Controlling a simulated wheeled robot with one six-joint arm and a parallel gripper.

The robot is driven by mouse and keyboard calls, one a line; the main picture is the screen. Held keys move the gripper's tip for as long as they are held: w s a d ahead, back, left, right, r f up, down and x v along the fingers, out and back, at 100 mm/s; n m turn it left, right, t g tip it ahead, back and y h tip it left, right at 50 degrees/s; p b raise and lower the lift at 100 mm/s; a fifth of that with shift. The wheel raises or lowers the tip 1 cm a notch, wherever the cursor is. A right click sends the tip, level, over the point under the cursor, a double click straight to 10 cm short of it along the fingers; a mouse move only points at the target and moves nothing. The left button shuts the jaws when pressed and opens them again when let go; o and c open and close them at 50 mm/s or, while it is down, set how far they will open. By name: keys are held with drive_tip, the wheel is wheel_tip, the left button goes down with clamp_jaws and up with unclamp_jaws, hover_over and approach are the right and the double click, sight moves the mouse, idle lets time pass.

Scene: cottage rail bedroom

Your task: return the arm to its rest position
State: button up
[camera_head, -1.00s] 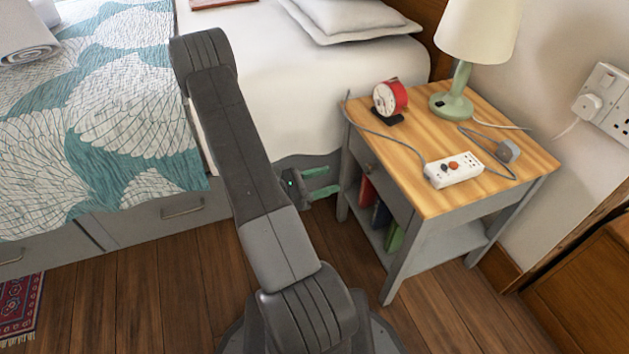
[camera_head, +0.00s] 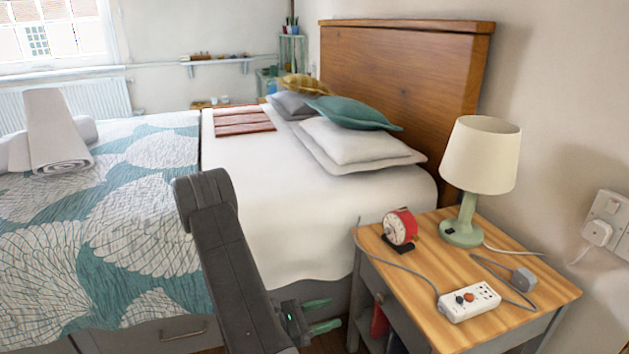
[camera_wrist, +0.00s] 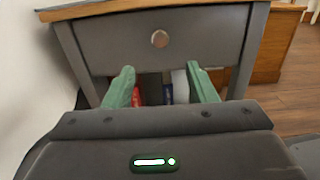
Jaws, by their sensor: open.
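My gripper (camera_head: 322,315) has green fingers and shows low in the head view, between the bed and the nightstand (camera_head: 398,287). My dark arm rises in front of the bed and partly hides it. In the wrist view my gripper (camera_wrist: 161,88) is open, with its two fingers apart and nothing between them. Beyond the fingers is the grey nightstand drawer front with a round knob (camera_wrist: 160,39). Books stand on the shelf below the drawer.
The nightstand top holds a red alarm clock (camera_head: 400,229), a lamp (camera_head: 480,165) and a white power strip (camera_head: 469,301) with a cable. The bed (camera_head: 262,180) stands close at the left. A wall socket (camera_head: 604,222) is at the right.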

sight(378, 299)
drive_tip(key=shift+b+x, duration=1.4)
drive_tip(key=shift+x, duration=5.3)
